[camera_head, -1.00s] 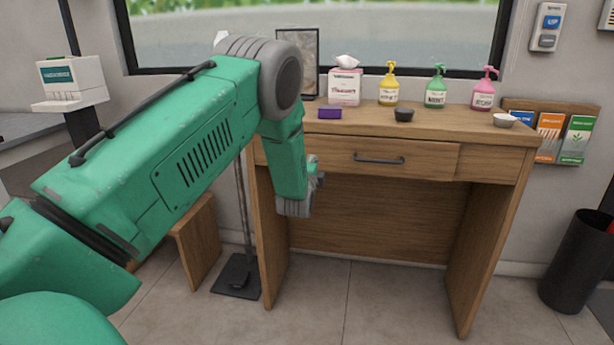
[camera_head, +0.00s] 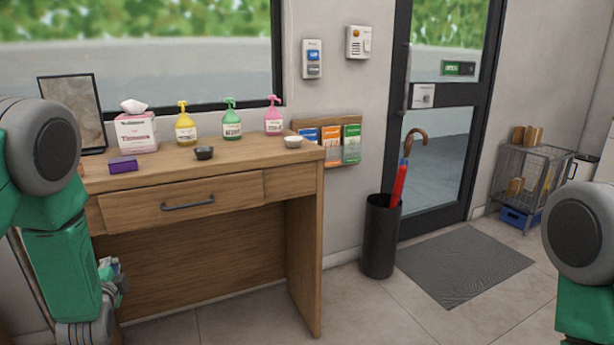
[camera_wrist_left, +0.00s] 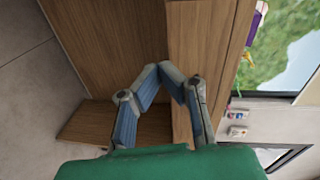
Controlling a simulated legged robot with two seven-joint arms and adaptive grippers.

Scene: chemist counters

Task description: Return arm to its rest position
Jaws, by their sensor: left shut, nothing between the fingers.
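My left arm (camera_head: 55,240) comes in at the left edge of the head view and hangs down beside the desk's left end. My left gripper (camera_head: 112,275) shows small and partly hidden behind the forearm, in front of the desk's open knee space. In the left wrist view the left gripper (camera_wrist_left: 172,70) has its blue-padded fingers meeting at the tips, with nothing held between them. Part of my right arm (camera_head: 585,240) shows at the right edge of the head view, bent downward. Its gripper is out of the picture.
A wooden desk (camera_head: 235,160) bears a tissue box (camera_head: 137,133), pump bottles (camera_head: 231,124), a purple box (camera_head: 123,165) and small bowls (camera_head: 204,153). A black bin (camera_head: 380,240) holding umbrellas stands to its right. A grey mat (camera_head: 465,262) lies by the door.

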